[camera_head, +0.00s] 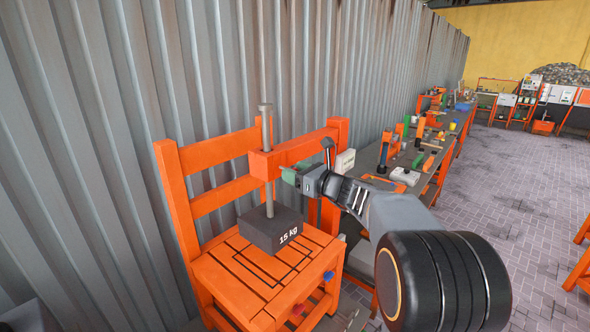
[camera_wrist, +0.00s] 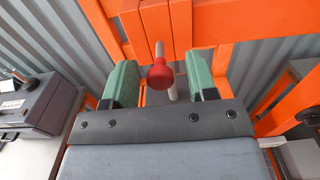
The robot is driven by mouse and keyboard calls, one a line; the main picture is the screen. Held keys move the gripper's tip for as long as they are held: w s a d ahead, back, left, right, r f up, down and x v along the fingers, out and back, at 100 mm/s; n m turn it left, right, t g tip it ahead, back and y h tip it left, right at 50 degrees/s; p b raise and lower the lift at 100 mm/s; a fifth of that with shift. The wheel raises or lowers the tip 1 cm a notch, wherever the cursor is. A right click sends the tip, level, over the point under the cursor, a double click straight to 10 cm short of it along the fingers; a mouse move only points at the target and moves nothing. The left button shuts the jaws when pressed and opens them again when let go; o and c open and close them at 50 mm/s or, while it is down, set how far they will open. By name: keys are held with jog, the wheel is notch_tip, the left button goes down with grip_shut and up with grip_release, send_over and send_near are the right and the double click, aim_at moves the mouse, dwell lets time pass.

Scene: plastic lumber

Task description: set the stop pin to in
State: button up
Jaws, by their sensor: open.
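The stop pin's red knob (camera_wrist: 160,76) shows in the wrist view, between the two green fingers of my gripper (camera_wrist: 160,84). The fingers are open, with gaps on both sides of the knob. A pale metal rod shows behind the knob, against the orange frame. How deep the pin sits cannot be told. In the head view my gripper (camera_head: 290,177) is beside the orange crossbar (camera_head: 295,150), and the pin is hidden there. A dark block marked 15 kg (camera_head: 270,232) hangs on a vertical steel rod (camera_head: 267,140) above the orange stand's slatted top (camera_head: 228,268).
A ribbed metal wall (camera_head: 90,120) stands close behind the stand. A workbench (camera_head: 410,160) with several tools runs off to the right. A grey case (camera_wrist: 35,105) lies left of my gripper in the wrist view. The paved floor (camera_head: 500,190) at right is mostly clear.

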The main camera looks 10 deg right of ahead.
jog(key=shift+w+a, duration=0.15)
jog(key=shift+w, duration=0.05)
jog(key=shift+c, duration=0.2)
grip_shut()
dwell(0.4)
